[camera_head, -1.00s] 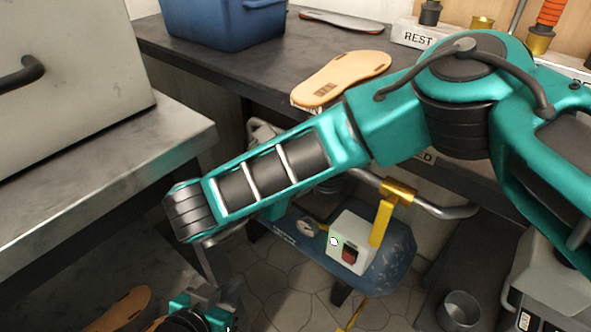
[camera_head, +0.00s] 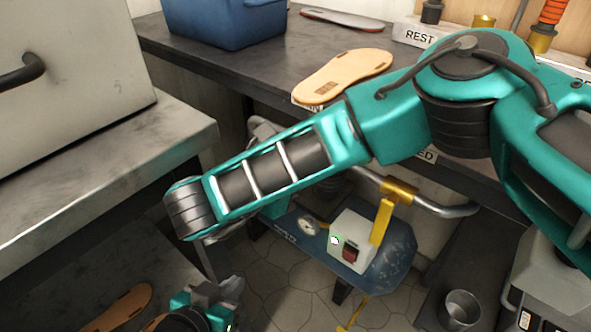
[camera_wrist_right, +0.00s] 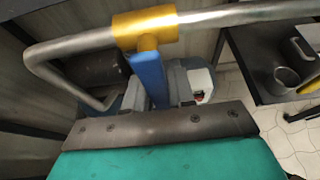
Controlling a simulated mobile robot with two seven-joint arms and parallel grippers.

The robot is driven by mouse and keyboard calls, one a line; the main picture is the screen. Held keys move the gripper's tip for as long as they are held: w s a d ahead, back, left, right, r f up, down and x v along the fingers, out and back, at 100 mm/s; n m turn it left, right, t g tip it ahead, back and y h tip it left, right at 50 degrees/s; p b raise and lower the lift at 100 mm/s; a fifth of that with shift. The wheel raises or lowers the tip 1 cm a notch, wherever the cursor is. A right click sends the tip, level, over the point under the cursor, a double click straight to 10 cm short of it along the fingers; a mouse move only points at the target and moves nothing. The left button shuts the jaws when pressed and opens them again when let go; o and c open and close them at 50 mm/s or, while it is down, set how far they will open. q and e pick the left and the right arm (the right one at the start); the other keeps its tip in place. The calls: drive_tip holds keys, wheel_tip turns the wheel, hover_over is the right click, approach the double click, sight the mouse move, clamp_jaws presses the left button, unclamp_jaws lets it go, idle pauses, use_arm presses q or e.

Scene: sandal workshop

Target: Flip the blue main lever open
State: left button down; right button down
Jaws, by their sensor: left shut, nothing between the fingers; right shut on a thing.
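The blue main lever (camera_wrist_right: 148,80) shows in the right wrist view. It hangs below a yellow collar (camera_wrist_right: 146,28) on a bent metal pipe. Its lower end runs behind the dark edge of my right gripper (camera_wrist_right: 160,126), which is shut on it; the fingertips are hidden. In the head view my right forearm covers the right gripper. There the collar (camera_head: 398,189) shows on the pipe, with a yellow bar (camera_head: 381,221) hanging from it; I cannot tell how that bar relates to the blue lever. My left gripper (camera_head: 231,288) is shut and empty at the bottom left.
A white switch box (camera_head: 351,240) with a red switch stands on a blue machine body (camera_head: 397,259) beside a round gauge (camera_head: 308,226). The dark bench (camera_head: 190,48) holds a sandal sole (camera_head: 345,77) and a blue bin (camera_head: 222,20). A metal cup (camera_head: 461,309) stands lower right.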

drive_tip(key=shift+s+d+r+n+g+h, duration=0.15)
drive_tip(key=shift+s+d+n+g+h, duration=0.15)
drive_tip(key=shift+n+h, duration=0.35)
drive_tip(key=shift+s+d+r+n+g+h, duration=0.2)
drive_tip(key=shift+d+n+h, duration=0.2)
drive_tip(key=shift+n, duration=0.4)
drive_tip(key=shift+s+d+r+n+g+h, duration=0.2)
drive_tip(key=shift+d+n+h, duration=0.25)
drive_tip(key=shift+n, duration=0.3)
drive_tip(key=c, duration=1)
unclamp_jaws()
drive_tip(key=shift+f, duration=0.1)
drive_tip(key=shift+c, duration=0.2)
drive_tip(key=shift+s, duration=0.1)
drive_tip(key=shift+a, duration=0.1)
